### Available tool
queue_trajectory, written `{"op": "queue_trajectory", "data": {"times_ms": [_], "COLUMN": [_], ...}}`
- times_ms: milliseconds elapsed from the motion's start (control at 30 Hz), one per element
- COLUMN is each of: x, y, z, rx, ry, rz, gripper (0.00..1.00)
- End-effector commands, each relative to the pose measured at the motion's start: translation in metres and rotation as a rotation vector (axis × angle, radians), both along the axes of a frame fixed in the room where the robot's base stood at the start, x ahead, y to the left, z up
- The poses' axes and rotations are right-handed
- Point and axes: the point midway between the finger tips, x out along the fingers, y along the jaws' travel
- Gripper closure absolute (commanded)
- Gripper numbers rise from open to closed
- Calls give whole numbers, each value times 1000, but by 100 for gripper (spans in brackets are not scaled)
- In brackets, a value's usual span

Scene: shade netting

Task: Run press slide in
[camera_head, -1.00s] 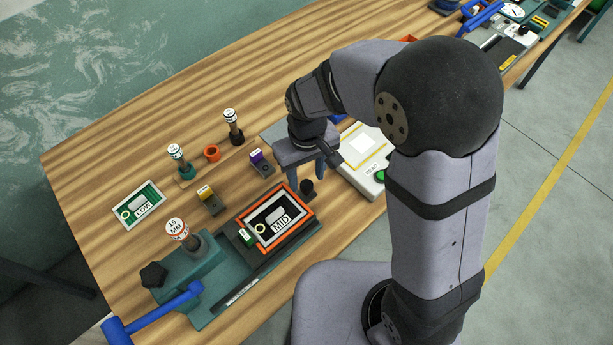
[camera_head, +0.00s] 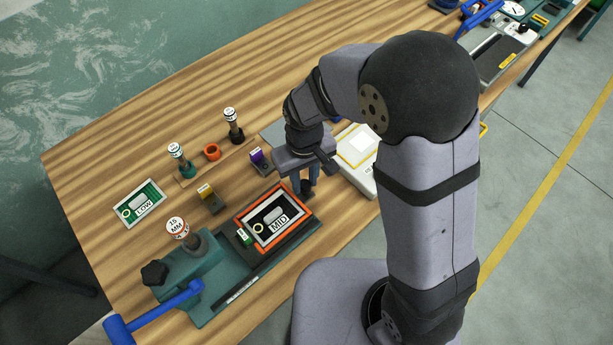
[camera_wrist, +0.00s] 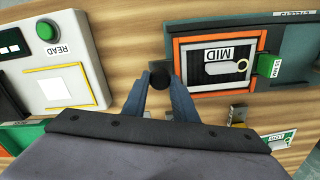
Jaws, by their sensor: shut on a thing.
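The press slide is an orange-framed tray (camera_head: 298,199) holding a card marked MID (camera_head: 268,218); it lies at the right end of the teal press base (camera_head: 216,296). The slide's dark round knob (camera_wrist: 159,77) stands at its outer end. My gripper (camera_head: 304,188) points down with its fingers shut on this knob, one on each side; the grip also shows in the wrist view (camera_wrist: 159,83). The press head carries a 15 MM die (camera_head: 176,227), left of and apart from the tray. The blue press lever (camera_head: 158,312) extends at the lower left.
A white reader box (camera_head: 357,150) stands close to the right of my gripper. A card marked LOW (camera_head: 139,205), a yellow-topped block (camera_head: 208,197), a purple block (camera_head: 259,158) and a die rack (camera_head: 205,168) lie behind the press. The bench's far left is clear.

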Motion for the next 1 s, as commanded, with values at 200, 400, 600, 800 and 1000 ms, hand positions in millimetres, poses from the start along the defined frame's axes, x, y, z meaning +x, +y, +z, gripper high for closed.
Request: {"op": "queue_trajectory", "data": {"times_ms": [200, 400, 600, 800, 1000], "x": [-34, -66, -82, -83, -83], "y": [35, 67, 83, 85, 86], "z": [2, 2, 1, 1, 1], "rx": [2, 2, 3, 5, 6], "ry": [0, 0, -2, -1, -1], "rz": [10, 8, 2, -1, -2], "gripper": [100, 100, 100, 100, 58]}}
